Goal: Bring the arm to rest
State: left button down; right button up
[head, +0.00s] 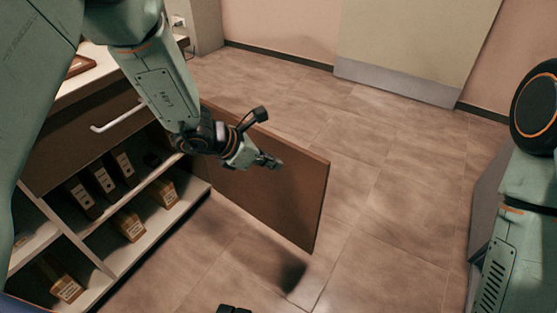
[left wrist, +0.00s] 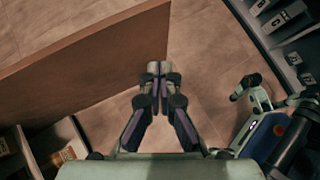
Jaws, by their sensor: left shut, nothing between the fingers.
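My left arm comes in from the upper left of the head view. Its gripper (head: 268,160) is over the open brown cabinet door (head: 285,190), and I cannot tell whether it touches the door. In the left wrist view the two fingers of my left gripper (left wrist: 158,70) meet at the tips, shut and empty, just beside the door's edge (left wrist: 110,60). On the right of the head view is part of my right arm (head: 515,210). My right gripper cannot be made out; a small dark piece (head: 233,309) at the bottom edge is unclear.
The cabinet (head: 75,140) stands at left with a white-handled drawer (head: 118,116) above open shelves holding several small boxes (head: 128,226). Its door swings out into the room. Tiled floor (head: 390,170) is clear beyond the door, back to the pink wall (head: 290,30) and a pale panel (head: 410,40).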

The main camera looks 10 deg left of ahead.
pick_arm(q)
jog(key=s+a+f+m+g+y+p, duration=0.1)
jog(key=s+a+f+m+g+y, duration=0.1)
jog(key=s+a+f+m+y, duration=0.5)
jog(key=s+a+f+m+g+y+p, duration=0.1)
jog(key=s+a+f+m+g+y, duration=0.15)
jog(key=s+a+m, duration=0.9)
jog(key=s+d+m+h+p, duration=0.1)
jog(key=s+d+m, duration=0.1)
jog(key=s, duration=0.4)
jog(key=s+d+m+g+p, duration=0.1)
jog(key=s+d+m, duration=0.1)
jog(key=s, duration=0.4)
jog(key=s+d+f+m+h+p, duration=0.1)
jog(key=s+d+m, duration=0.2)
jog(key=s, duration=0.3)
jog(key=shift+s+d+h, duration=0.2)
jog(key=shift+d+h, duration=0.15)
jog(key=shift+d, duration=0.05)
jog(key=shift+s+a, duration=0.1)
